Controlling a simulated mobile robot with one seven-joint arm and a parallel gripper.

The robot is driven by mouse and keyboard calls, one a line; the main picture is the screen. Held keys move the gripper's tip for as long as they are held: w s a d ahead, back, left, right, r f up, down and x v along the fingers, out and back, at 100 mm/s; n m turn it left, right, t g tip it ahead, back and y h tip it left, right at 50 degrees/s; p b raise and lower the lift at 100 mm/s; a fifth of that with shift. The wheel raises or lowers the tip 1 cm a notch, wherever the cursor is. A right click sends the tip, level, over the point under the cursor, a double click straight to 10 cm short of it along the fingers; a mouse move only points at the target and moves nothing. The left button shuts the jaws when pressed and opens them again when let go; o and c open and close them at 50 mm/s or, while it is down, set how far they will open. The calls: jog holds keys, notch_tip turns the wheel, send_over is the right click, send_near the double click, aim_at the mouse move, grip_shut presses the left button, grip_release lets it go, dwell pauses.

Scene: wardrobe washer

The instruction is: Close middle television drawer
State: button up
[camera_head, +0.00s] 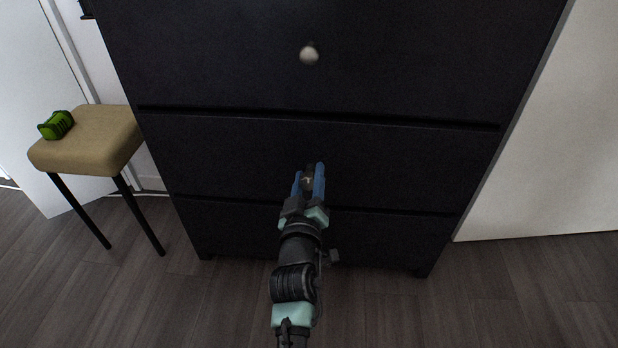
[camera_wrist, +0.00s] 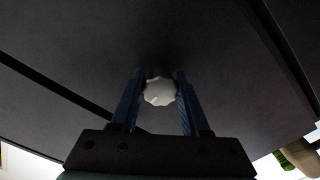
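The dark chest of drawers fills the middle of the head view. Its middle drawer (camera_head: 220,155) lies between two dark horizontal gaps; it looks flush or nearly so, and I cannot tell whether it stands out slightly. My gripper (camera_head: 309,180) is at the middle of this drawer's front. In the wrist view my gripper (camera_wrist: 160,88) has its two blue fingers on either side of the drawer's pale round knob (camera_wrist: 159,93), and they appear to touch it. In the head view the fingers mostly hide this knob.
The upper drawer has a pale knob (camera_head: 309,54). The lower drawer (camera_head: 230,224) is below. A stool (camera_head: 95,145) with a tan seat stands at the left, with a green object (camera_head: 56,125) on it. A white panel (camera_head: 555,150) stands at the right. The wooden floor (camera_head: 150,305) in front is clear.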

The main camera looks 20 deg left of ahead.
jog(key=shift+s, duration=0.2)
jog(key=p+v, duration=0.5)
jog(key=v, duration=0.7)
jog(key=shift+s+d, duration=0.15)
jog(key=shift+s, duration=0.2)
jog(key=shift+r, duration=0.1)
jog(key=w+d+r+m+t+h+p, duration=0.1)
jog(key=w+d+r+m+t+p, duration=0.15)
jog(key=r, duration=1.05)
jog(key=w+d+r+m+t+h+p, duration=0.1)
jog(key=d+r+m+h+p, duration=0.2)
jog(key=r, duration=1)
jog(key=w+d+r+m+t+p, duration=0.1)
jog(key=d+r+t+p, duration=0.2)
jog(key=r, duration=1.1)
jog(key=s+d+r+m+t+p, duration=0.15)
jog(key=s+r+p, duration=0.25)
jog(key=r, duration=0.7)
jog(key=s+d+r+m+t+h+p, duration=0.1)
jog(key=s+d+r+p, duration=0.3)
jog(key=r, duration=0.7)
jog(key=s+d+r+m+t+p, duration=0.1)
jog(key=s+r+p, duration=0.3)
jog(key=r, duration=0.6)
jog(key=r+p, duration=2.2)
jog(key=r, duration=0.1)
jog(key=r+p, duration=1.1)
jog(key=shift+s+r, duration=0.35)
